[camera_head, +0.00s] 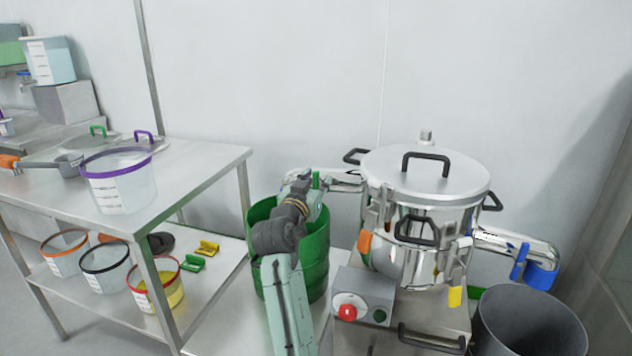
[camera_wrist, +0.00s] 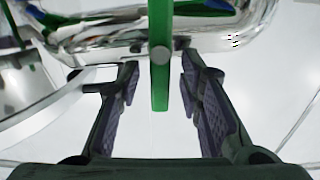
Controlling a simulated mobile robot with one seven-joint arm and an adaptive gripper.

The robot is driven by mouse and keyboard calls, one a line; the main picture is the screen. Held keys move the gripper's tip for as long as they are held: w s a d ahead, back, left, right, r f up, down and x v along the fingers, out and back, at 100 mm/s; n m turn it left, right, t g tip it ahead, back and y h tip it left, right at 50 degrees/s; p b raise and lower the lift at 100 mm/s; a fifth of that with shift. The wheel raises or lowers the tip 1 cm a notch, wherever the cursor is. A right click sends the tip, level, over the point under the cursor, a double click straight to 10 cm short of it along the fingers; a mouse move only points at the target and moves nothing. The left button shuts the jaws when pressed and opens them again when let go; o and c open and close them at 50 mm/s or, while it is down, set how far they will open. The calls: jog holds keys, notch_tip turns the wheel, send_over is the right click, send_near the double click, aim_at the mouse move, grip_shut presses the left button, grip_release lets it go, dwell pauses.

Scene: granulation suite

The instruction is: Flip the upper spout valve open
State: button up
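A steel machine with a round lid (camera_head: 424,176) stands right of centre in the head view. Its upper spout (camera_head: 345,178) sticks out to the left, with a green valve lever (camera_head: 316,180) near its end. In the wrist view the green lever (camera_wrist: 161,70) hangs downward from the shiny spout (camera_wrist: 110,38), with a round pivot on it. My gripper (camera_wrist: 160,75) is open, its fingers on either side of the lever with a gap on both sides. In the head view my gripper (camera_head: 307,190) is at the spout end, its fingers largely hidden.
A green drum (camera_head: 316,262) stands below the upper spout. A lower spout (camera_head: 505,243) with a blue handle (camera_head: 520,262) points right above a grey bin (camera_head: 528,325). A control box (camera_head: 364,296) is in front. A steel table (camera_head: 200,165) with tubs is at left.

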jog(key=shift+c, duration=0.4)
grip_shut()
jog(key=n, duration=0.1)
jog(key=n+p, duration=0.1)
jog(key=n, duration=0.1)
jog(key=shift+w+a+r, duration=0.1)
jog(key=shift+w+a, duration=0.05)
jog(key=shift+a, duration=0.2)
jog(key=f+n+p, duration=0.1)
jog(key=n+p, duration=0.1)
jog(key=n, duration=0.3)
jog(key=a+n+p, duration=0.1)
jog(key=n+p, duration=0.2)
jog(key=n, duration=0.2)
jog(key=a+f+n+p, duration=0.1)
jog(key=n+p, duration=0.2)
jog(key=n, duration=0.1)
jog(key=shift+w+f+n, duration=0.3)
jog(key=shift+f+n, duration=0.05)
jog(key=shift+n, duration=0.05)
